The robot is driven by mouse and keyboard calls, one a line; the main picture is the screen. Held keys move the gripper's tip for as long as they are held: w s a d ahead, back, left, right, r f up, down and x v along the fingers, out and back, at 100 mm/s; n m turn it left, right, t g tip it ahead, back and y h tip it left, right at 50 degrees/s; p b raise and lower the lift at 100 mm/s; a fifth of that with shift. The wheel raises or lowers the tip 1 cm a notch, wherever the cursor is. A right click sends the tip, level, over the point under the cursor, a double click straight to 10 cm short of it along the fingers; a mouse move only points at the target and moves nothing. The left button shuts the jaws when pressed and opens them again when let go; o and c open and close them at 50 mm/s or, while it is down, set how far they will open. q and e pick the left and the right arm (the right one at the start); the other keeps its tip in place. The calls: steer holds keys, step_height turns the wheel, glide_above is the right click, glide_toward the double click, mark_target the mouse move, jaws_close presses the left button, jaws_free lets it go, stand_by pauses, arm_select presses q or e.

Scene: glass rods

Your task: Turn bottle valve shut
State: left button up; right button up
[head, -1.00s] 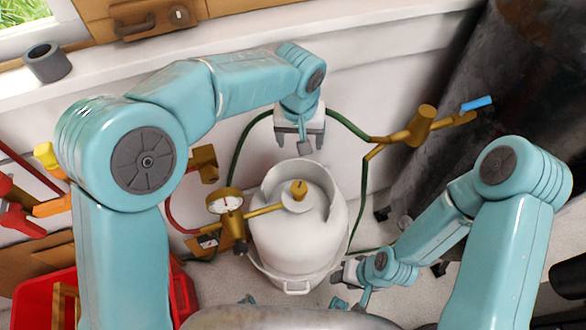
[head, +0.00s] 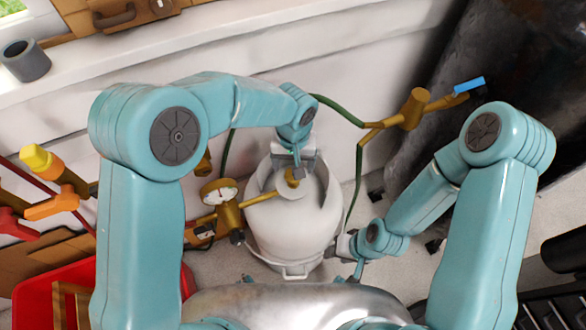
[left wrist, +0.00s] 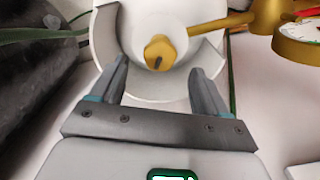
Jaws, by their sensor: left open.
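The white gas bottle (head: 290,225) stands upright on the floor with a brass valve (head: 292,180) on its top, inside a raised collar. My left gripper (head: 297,160) is just above and behind the valve, partly hiding it. In the left wrist view the open fingers (left wrist: 160,68) point toward the valve (left wrist: 158,52), which shows between and beyond their tips, not gripped. The bottle's collar (left wrist: 103,40) curves around it. My right gripper (head: 346,245) is low beside the bottle's right side; its fingers are too small to judge.
A pressure gauge (head: 219,192) on brass fittings sits left of the valve. A green hose (head: 338,110) runs behind the bottle to a brass torch (head: 412,108) with a blue lever. A red crate (head: 32,300) is at lower left. A dark cylinder (head: 440,150) stands at right.

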arm_select(q)
steer(key=shift+f, duration=2.15)
steer(key=shift+w, duration=0.1)
steer(key=c, duration=1.1)
steer(key=shift+o, duration=0.3)
steer(key=shift+m, duration=0.3)
steer(key=m+b, duration=0.1)
steer(key=m, duration=0.2)
steer(key=shift+m, duration=0.3)
steer(key=m, duration=0.3)
steer(key=shift+b, duration=0.35)
steer(key=shift+r+m, duration=0.1)
steer(key=shift+m, duration=1.5)
